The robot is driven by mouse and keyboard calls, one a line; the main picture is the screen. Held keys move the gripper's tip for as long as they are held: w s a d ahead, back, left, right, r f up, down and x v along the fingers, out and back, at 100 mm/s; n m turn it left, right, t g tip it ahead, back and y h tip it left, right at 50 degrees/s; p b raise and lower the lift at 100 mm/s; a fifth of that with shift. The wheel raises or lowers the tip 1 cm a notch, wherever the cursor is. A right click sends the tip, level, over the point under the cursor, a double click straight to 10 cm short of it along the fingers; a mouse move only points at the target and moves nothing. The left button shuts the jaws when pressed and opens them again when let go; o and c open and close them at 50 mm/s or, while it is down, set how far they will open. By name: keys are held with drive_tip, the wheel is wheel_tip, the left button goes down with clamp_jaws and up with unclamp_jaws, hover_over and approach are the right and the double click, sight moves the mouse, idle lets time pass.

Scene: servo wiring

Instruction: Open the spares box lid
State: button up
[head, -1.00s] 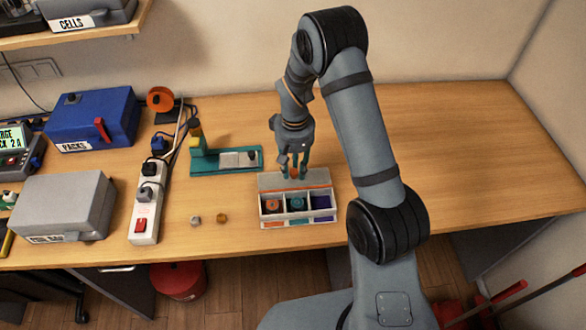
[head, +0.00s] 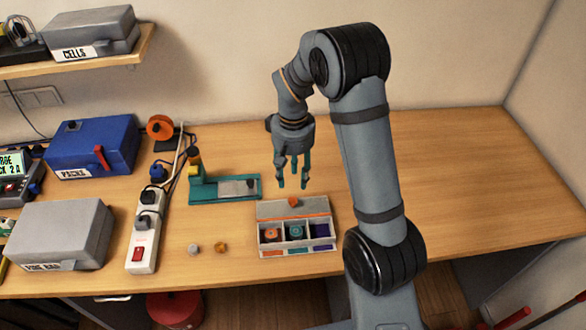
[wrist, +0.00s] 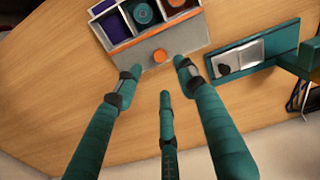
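The spares box (head: 264,250) is a light grey box near the table's front edge, with several compartments showing uncovered. Its grey lid (head: 272,211) lies at the back of the box, behind the compartments, with an orange knob (head: 293,202) on it. The lid (wrist: 140,53) and its knob (wrist: 160,56) also show in the wrist view. My gripper (head: 293,184) is above and behind the knob, its teal fingers pointing down. The fingers are spread, empty and clear of the knob. The wrist view shows the fingertips (wrist: 160,80) apart, just short of the knob.
A teal fixture (head: 225,188) stands behind and left of the box. Two small parts (head: 207,248) lie on the table left of the box. A white power strip (head: 146,233) and a grey case (head: 62,232) are farther left. The table's right side is clear.

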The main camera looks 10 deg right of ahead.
wheel_tip(320, 180, up, 2)
drive_tip(key=shift+r, duration=0.25)
idle(0.4)
